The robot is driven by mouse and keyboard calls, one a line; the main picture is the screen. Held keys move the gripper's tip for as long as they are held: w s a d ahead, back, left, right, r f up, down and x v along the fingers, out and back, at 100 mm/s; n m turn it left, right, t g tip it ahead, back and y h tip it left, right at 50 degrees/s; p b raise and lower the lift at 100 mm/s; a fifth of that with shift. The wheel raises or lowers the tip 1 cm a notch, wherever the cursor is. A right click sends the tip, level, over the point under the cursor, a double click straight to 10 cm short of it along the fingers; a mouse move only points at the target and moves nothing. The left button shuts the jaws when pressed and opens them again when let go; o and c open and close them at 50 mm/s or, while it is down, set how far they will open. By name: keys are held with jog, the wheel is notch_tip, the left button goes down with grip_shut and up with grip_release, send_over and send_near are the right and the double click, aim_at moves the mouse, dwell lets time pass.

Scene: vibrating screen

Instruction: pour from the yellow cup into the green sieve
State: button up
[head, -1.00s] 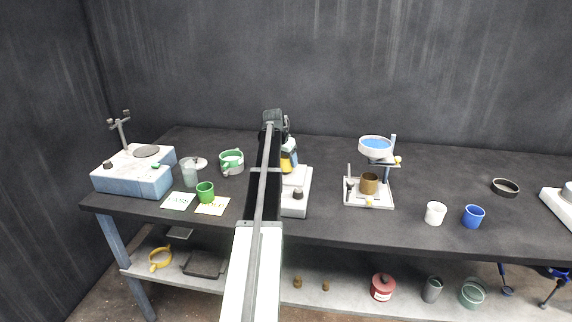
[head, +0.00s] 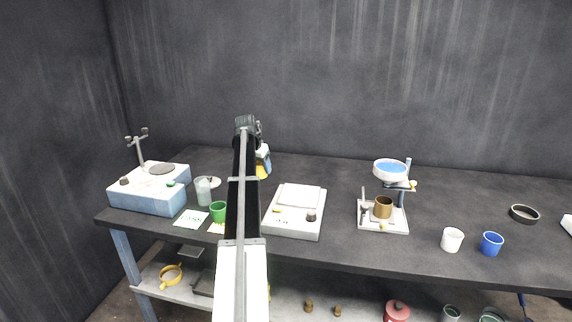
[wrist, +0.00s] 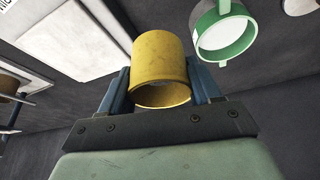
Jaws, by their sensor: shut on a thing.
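My gripper (wrist: 160,82) is shut on the yellow cup (wrist: 160,52), with one blue-grey finger on each side of it. The cup's open rim and part of its inside show in the wrist view; what it holds is not clear. In the head view only part of the yellow cup (head: 263,172) shows under my gripper (head: 264,157), just right of my arm. The green sieve (wrist: 207,20) is beside the cup, to its upper right in the wrist view, apart from it.
A white balance (head: 295,222) stands right of my arm. A stand (head: 402,197) with a blue-filled dish is further right. The back middle of the table is clear.

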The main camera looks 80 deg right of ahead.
jog(key=w+d+f+n+t, duration=0.1)
jog(key=w+d+n, duration=0.1)
jog(key=w, duration=0.6)
jog(key=w+d+f+n+t, duration=0.1)
jog(key=w+d+f, duration=0.1)
jog(key=w+d, duration=0.3)
jog(key=shift+w+d+n, duration=0.2)
jog(key=shift+w+n, duration=0.2)
jog(key=shift+w, duration=1.3)
jog(key=s+t, duration=0.1)
jog(key=t, duration=0.1)
jog(key=s+m+t, duration=0.1)
jog(key=t, duration=0.2)
jog(key=s+t, duration=0.2)
jog(key=shift+d+r+m+t, duration=0.25)
jog(key=shift+r+m+t, duration=0.1)
jog(key=shift+m+t, duration=0.05)
jog(key=shift+y, duration=0.3)
